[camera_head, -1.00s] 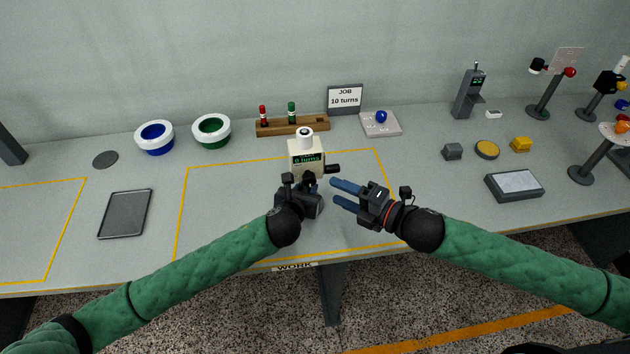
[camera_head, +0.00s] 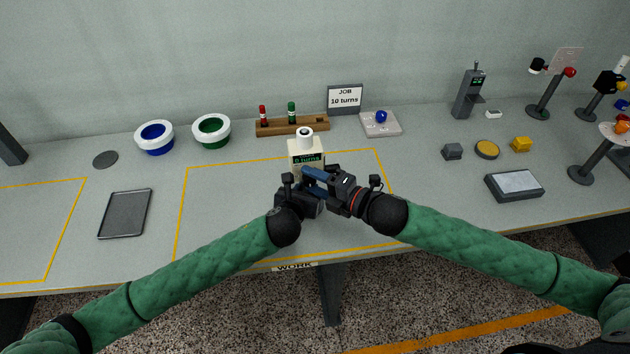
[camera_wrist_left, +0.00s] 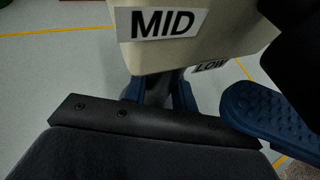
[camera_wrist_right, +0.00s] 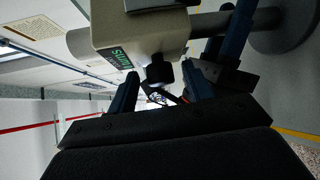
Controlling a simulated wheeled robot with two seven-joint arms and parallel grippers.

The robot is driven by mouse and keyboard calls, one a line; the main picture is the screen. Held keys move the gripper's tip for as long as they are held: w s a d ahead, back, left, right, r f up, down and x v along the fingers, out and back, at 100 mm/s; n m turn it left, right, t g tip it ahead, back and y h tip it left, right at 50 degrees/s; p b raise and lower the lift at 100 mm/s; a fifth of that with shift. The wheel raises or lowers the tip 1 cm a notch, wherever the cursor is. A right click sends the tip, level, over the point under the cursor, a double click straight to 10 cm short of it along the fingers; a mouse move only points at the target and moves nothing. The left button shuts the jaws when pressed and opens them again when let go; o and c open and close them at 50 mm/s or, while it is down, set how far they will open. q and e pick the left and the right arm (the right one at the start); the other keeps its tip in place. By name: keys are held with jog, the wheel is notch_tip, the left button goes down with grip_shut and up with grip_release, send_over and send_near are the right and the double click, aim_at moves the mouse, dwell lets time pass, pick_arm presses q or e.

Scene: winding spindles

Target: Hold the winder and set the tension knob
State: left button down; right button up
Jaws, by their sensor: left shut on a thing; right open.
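The winder (camera_head: 306,154) is a cream box whose display reads 0 turns. It stands upright inside the yellow work outline. In the left wrist view its body (camera_wrist_left: 190,45) carries MID and LOW labels. My left gripper (camera_wrist_left: 160,88) is shut on the grey post under this body. My right gripper (camera_head: 312,178) is open just in front of the winder. In the right wrist view a small black knob (camera_wrist_right: 158,73) sticks out of the body between the right fingertips, with gaps beside it. The head view hides the knob and the left fingertips behind my grippers.
A wooden rack (camera_head: 292,126) with red and green spools and a JOB 10 turns sign (camera_head: 345,98) stand behind the winder. Blue (camera_head: 154,137) and green (camera_head: 211,131) bowls and a dark tray (camera_head: 125,214) are left. The table between tray and winder is clear.

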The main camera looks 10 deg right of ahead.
jog(key=c, duration=1)
jog(key=shift+f+m+t+y, duration=0.15)
jog(key=shift+m+t+y, duration=0.6)
jog(key=shift+m, duration=0.4)
jog(key=shift+f+m+t+y, duration=0.1)
jog(key=shift+m+t+y, duration=0.45)
jog(key=shift+m+t, duration=0.5)
jog(key=o, duration=1)
jog(key=shift+f, duration=0.1)
